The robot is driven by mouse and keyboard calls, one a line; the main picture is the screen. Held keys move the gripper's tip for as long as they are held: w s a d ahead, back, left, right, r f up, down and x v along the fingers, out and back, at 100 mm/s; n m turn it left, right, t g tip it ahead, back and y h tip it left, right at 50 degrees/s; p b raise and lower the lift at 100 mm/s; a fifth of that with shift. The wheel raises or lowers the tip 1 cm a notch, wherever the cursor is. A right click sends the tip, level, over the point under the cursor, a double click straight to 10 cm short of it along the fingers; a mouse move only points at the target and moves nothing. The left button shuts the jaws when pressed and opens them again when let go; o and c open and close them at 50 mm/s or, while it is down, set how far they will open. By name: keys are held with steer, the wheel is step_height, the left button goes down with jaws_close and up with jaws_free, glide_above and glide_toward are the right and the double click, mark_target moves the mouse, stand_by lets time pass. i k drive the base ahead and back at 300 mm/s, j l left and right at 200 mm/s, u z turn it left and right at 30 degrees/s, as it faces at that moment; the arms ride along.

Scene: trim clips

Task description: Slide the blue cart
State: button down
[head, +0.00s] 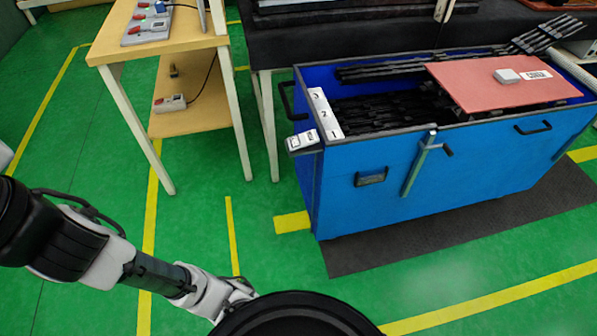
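The blue cart (345,205) stands at the right in the head view, on a dark floor mat. It is an open-topped box with black handles on its sides and a grey upright latch bar (418,165) on its front face. Black trim parts (385,115) lie inside it, and a red board (480,82) rests across its top right. My arm reaches in from the lower left. My gripper (240,290) is at the bottom centre, well apart from the cart. A dark round shape in front hides its fingers.
A wooden table (125,35) with a lower shelf stands left of the cart. A dark-topped bench (345,40) stands behind the cart. The dark mat (375,245) lies under the cart. The green floor with yellow lines is clear between my arm and the cart.

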mark_target(368, 116)
steer(key=z, duration=0.1)
steer(key=i+j, duration=0.2)
steer(key=i, duration=0.2)
steer(key=i+j, duration=0.2)
steer(key=i, duration=0.2)
steer(key=i+j+z, duration=0.1)
steer(key=i+j, duration=0.15)
steer(key=i, duration=0.1)
